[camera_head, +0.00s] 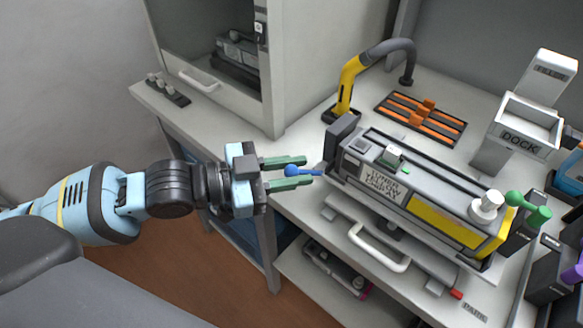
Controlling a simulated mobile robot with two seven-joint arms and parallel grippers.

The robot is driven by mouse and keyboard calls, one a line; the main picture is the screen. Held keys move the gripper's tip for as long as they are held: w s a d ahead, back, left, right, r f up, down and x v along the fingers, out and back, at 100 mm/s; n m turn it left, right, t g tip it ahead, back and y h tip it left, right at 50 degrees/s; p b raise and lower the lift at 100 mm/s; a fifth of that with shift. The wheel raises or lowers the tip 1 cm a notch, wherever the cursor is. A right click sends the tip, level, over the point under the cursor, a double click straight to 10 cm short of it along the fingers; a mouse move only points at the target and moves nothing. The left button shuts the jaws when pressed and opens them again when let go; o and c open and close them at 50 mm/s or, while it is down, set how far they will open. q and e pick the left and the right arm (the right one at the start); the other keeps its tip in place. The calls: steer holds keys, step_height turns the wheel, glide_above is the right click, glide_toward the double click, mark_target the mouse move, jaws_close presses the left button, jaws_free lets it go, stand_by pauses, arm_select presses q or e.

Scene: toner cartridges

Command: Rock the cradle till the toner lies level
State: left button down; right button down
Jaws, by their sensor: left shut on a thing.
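The long grey cradle (362,179) lies slantwise on the bench and carries a printed label. It has a yellow window strip (447,222) on its front side; I cannot tell how the toner lies inside. A blue ball knob (291,170) sticks out from the cradle's left end. My left gripper (300,171) has its two green fingers around this knob and is shut on it. A green ball-ended handle (530,208) stands at the cradle's right end, beside a white round knob (486,205). My right gripper is not in view.
A yellow and grey bent arm (352,82) stands behind the cradle, near an orange-slatted rack (420,117). A white DOCK unit (525,135) stands at the back right. A white drawer handle (378,250) juts out below the cradle. Dark boxes crowd the right edge.

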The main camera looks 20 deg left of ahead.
arm_select(q)
steer(key=c, duration=1.2)
jaws_free()
steer(key=shift+c, duration=0.2)
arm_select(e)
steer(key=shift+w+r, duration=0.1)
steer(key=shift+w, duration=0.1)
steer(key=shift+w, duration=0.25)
arm_select(q)
steer(key=f+v, duration=0.1)
steer(key=v, duration=0.6)
steer(key=shift+s+a+r, duration=0.25)
steer(key=shift+a+r, duration=0.05)
steer(key=shift+r, duration=0.2)
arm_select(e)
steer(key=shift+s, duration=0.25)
arm_select(q)
steer(key=shift+f, duration=0.1)
